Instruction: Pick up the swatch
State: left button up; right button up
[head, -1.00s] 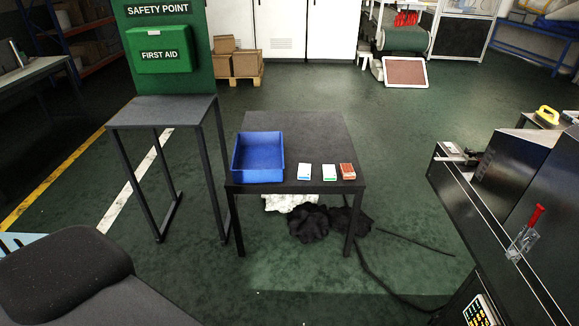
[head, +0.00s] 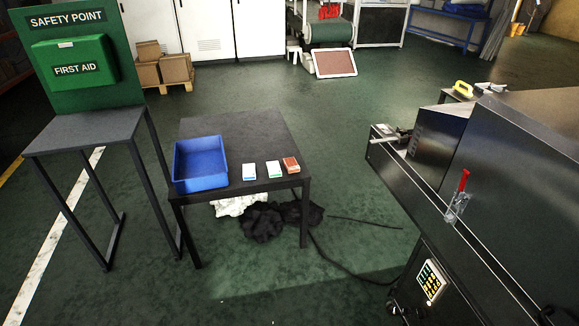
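No gripper of mine is in the head view. A dark low table (head: 238,131) stands left of centre. Three small flat pieces lie in a row near its front right edge: a white one with a blue edge (head: 249,171), a white one with a green edge (head: 274,169) and a red-orange one with a pale edge (head: 291,165). I cannot tell which of them, if any, is the swatch. A blue open bin (head: 201,183) sits on the table to their left and looks empty.
White and black cloth heaps (head: 262,222) lie under the table, with a dark cable (head: 345,262) on the floor. A dark machine (head: 440,215) with a red-handled clamp (head: 459,190) fills the right. A first-aid stand (head: 80,133) is at left.

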aim_at(291, 164)
jog(key=i+j+z, duration=0.15)
jog(key=i, duration=0.35)
jog(key=i+z, duration=0.1)
jog(key=i, duration=0.4)
jog(key=i+j+z, duration=0.15)
jog(key=i, duration=0.3)
jog(key=i+j+z, duration=0.15)
jog(key=i+j, duration=0.15)
jog(key=i, duration=0.2)
jog(key=i+j+z, duration=0.1)
jog(key=i+j, duration=0.2)
jog(key=i, duration=0.15)
